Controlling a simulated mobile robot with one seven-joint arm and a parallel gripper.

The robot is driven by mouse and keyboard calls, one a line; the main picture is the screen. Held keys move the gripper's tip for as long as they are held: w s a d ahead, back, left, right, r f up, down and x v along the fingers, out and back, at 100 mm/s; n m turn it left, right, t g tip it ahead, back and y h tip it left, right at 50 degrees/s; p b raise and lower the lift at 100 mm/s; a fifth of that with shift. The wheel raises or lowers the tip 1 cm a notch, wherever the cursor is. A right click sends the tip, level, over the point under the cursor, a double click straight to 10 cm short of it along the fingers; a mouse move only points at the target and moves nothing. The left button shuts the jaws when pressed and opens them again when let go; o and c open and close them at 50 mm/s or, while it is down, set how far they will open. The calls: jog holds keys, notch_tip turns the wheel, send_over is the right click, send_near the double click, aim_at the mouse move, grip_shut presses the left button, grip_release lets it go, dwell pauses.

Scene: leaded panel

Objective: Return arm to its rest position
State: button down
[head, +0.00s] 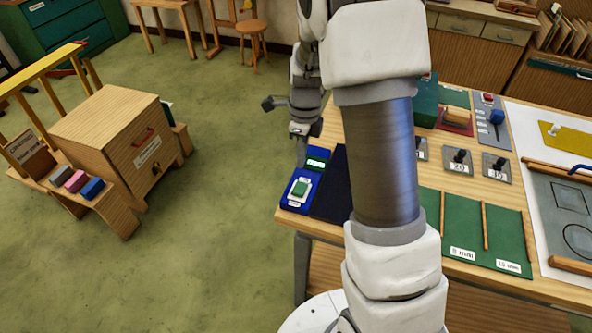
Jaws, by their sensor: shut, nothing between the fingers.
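My arm rises large through the middle of the head view and hides part of the table behind it. Its far end hangs down behind the big links, left of centre. My gripper (301,152) is small there, pointing down near the table's left edge, above and behind the blue box with a green button (300,189). Its fingers look closed, with nothing seen between them. I cannot tell the exact height of the fingertips over the table.
The worktable (470,270) holds a dark mat (328,190), a green mat with rods (462,225), labelled plates (458,162), a knob panel (492,120) and a yellow sheet (566,139). A wooden cabinet (110,130) stands left. Green floor between is clear.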

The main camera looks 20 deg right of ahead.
notch_tip(320, 180, up, 7)
jog(key=d, duration=0.1)
jog(key=s+a+r+n+t, duration=0.2)
jog(key=s+r+n+t, duration=0.1)
jog(key=s+r+n, duration=0.65)
jog(key=s+a+r+n+t, duration=0.1)
jog(key=s+r+n, duration=0.1)
jog(key=s+n, duration=0.4)
jog(key=s+a+r+n+t, duration=0.1)
jog(key=s+r+n+t, duration=0.1)
jog(key=s+n, duration=0.4)
jog(key=n, duration=0.3)
jog(key=shift+r+n+h, duration=0.3)
jog(key=shift+r+n, duration=0.05)
jog(key=shift+r, duration=0.05)
jog(key=shift+d, duration=0.15)
